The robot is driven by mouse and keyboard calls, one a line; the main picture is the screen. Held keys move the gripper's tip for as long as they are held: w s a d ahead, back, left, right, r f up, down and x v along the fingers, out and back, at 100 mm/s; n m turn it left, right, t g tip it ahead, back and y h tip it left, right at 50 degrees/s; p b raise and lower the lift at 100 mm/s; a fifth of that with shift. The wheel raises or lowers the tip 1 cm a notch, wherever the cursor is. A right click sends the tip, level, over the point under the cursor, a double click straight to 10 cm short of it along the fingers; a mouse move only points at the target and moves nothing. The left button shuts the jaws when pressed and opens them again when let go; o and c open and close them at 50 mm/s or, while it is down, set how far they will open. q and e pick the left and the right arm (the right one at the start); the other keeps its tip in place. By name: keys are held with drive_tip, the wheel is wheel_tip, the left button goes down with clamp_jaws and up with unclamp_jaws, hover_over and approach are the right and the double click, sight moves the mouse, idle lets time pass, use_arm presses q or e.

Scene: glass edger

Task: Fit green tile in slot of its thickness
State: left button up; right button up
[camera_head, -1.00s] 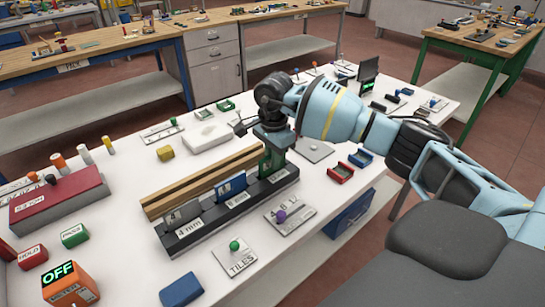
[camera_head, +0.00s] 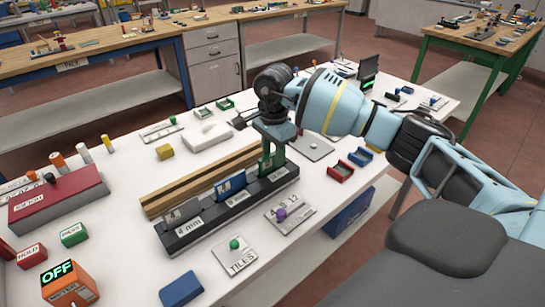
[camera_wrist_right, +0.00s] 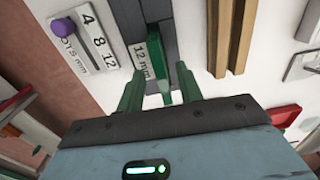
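The green tile (camera_head: 267,168) stands upright in the 12 mm slot at the right end of the dark slotted block (camera_head: 205,231). In the right wrist view, the tile (camera_wrist_right: 162,88) shows edge-on beside the "12 mm" label. My right gripper (camera_wrist_right: 159,92) is open, with one green-looking finger on each side of the tile and a visible gap to both. In the head view, my right gripper (camera_head: 272,147) is directly above the tile. How deep the tile sits is hidden. A blue tile (camera_head: 231,185) stands in the middle slot. My left gripper is not in view.
A wooden rail (camera_head: 200,182) runs behind the block. In front are a TILES plate (camera_head: 236,258) with a green knob and a numbered plate (camera_head: 290,214) with a purple knob. Red (camera_head: 341,171) and blue (camera_head: 361,157) trays are to the right. An orange OFF box (camera_head: 70,284) is front left.

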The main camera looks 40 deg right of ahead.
wheel_tip(320, 180, up, 6)
drive_tip(key=shift+s, duration=0.1)
idle(1.0)
